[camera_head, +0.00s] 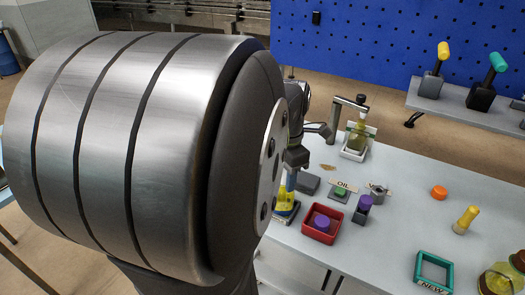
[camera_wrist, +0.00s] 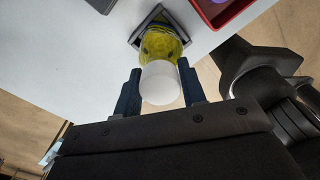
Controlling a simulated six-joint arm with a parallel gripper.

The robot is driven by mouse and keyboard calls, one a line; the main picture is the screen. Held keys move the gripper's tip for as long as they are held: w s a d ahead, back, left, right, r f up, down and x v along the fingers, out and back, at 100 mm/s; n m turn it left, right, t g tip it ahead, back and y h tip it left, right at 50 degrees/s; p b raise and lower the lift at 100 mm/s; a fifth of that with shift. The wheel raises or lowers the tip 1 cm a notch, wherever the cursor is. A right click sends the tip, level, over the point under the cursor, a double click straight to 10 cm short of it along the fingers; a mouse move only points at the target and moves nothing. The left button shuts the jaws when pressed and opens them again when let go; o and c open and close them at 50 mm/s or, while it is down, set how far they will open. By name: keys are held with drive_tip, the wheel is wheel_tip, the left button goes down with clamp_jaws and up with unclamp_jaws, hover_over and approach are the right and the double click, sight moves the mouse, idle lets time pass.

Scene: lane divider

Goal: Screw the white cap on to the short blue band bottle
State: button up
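My gripper (camera_wrist: 160,90) has its two dark fingers on either side of the white cap (camera_wrist: 161,84), with no clear gap, so it looks shut on it. In the wrist view the cap lines up with the top of a bottle of yellow liquid (camera_wrist: 161,44), which stands in a dark square holder (camera_wrist: 138,40). I cannot tell whether the cap touches the bottle neck. In the head view the yellow bottle (camera_head: 284,199) shows at the table's left edge, partly hidden by my arm, and the cap cannot be made out.
A red tray (camera_head: 306,233) with a purple-topped item stands close right of the bottle. Nearby are an OIL sign (camera_head: 342,184), a green-topped block (camera_head: 339,192) and another yellow bottle (camera_head: 357,138) in a stand. A teal frame (camera_head: 447,284) lies front right.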

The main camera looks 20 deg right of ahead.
drive_tip(key=shift+m, duration=0.8)
drive_tip(key=shift+c, duration=0.4)
drive_tip(key=shift+m, duration=0.9)
drive_tip(key=shift+m, duration=0.9)
drive_tip(key=shift+m, duration=0.8)
